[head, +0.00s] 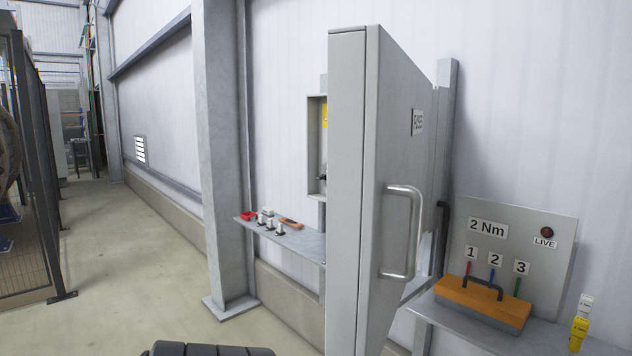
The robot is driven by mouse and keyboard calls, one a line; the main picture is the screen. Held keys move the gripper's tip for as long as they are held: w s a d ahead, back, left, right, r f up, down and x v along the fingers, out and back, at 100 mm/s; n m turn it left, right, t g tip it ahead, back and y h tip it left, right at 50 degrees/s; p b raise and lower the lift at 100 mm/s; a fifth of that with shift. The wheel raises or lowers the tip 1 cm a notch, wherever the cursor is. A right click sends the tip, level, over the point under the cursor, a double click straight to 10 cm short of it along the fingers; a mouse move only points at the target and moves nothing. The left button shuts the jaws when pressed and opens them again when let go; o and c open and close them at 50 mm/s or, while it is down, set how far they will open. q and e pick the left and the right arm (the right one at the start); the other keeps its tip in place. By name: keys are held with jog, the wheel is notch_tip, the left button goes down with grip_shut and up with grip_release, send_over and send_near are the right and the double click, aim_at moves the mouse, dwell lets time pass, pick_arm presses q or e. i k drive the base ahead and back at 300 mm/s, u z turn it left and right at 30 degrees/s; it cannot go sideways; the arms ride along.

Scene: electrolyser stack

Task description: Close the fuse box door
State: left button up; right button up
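The grey fuse box door (347,200) stands wide open, swung out from the wall towards me, its edge facing me. Its outer face is turned to the right and carries a label (417,121) and a silver bar handle (414,232). To the left of the door, part of the open fuse box (313,150) shows on the wall, with a yellow patch inside. The door hides the rest of the box. Neither of my grippers can be made out in the head view, and nothing is seen touching the door or its handle.
A right shelf (450,318) holds an orange block (480,300) with coloured tools, by a "2 Nm" panel (550,270). A steel column (222,150) stands left; floor beyond is clear.

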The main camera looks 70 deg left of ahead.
aim_at(379, 101)
jog(key=u, duration=1.85)
jog(key=i, duration=0.5)
jog(key=z, duration=0.75)
